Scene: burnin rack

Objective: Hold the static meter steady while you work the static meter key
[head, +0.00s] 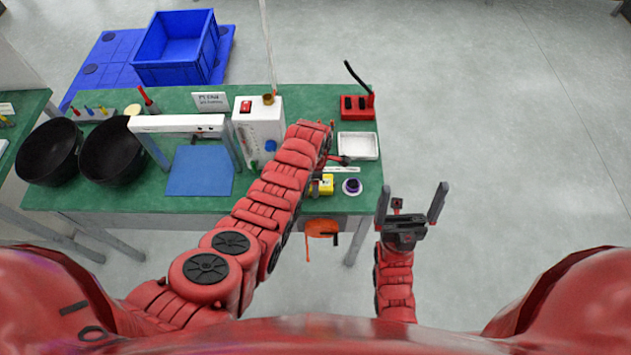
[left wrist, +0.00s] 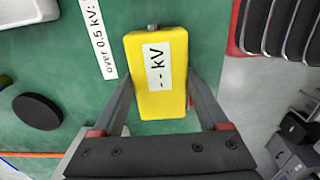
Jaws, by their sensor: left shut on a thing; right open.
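The static meter (left wrist: 158,95) is a yellow box with a white display reading "-- kV" and a small grey knob, the likely key (left wrist: 153,27), at its top end. My left gripper (left wrist: 162,88) is shut on its sides, one finger on each side. In the head view the meter (head: 322,186) shows at the bench's front right, partly covered by my left arm, whose fingers are hidden there. I cannot tell whether it touches the bench. My right gripper (head: 412,192) is open and empty, in front of the bench and right of the meter.
A dark round piece (head: 352,186) lies beside the meter on the green bench (head: 365,205). A label strip (left wrist: 96,40) reads "over 0.5 kV:". Behind are a white tray (head: 357,146) and red holder (head: 350,113). An orange item (head: 322,228) hangs at the front edge. The floor rightward is clear.

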